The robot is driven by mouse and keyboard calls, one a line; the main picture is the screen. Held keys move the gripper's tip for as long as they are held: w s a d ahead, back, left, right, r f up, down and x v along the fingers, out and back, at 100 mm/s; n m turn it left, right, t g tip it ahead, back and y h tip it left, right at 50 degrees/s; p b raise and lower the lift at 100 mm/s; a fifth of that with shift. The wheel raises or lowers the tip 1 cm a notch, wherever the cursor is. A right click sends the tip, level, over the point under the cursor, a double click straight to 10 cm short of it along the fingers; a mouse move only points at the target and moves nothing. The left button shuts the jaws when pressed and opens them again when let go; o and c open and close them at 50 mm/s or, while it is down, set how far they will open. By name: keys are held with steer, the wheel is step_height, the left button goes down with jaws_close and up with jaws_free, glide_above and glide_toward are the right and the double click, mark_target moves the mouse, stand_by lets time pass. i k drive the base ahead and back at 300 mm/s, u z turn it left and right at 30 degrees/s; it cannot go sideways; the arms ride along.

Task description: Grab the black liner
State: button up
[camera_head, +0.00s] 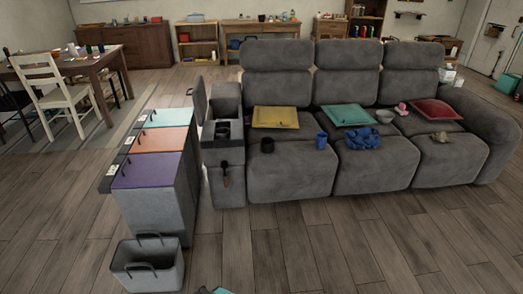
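A black insert (222,131), which may be the black liner, sits in the sofa's left console, in front of the raised lid (199,100). It has round openings like cup holders. I cannot tell from here whether it is a separate piece. My gripper is not clearly in view. Only a small teal and dark piece shows at the bottom edge, and I cannot tell what it is.
A grey sofa (290,178) holds cushions and small items. Left of it stands a row of bins with teal, orange and purple (148,170) lids. A grey basket (148,268) with dark handles stands on the floor in front. The wooden floor at front right is clear.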

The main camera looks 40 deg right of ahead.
mark_target(267, 145)
steer(key=z, duration=0.15)
steer(key=i, duration=0.95)
steer(key=u, duration=0.05)
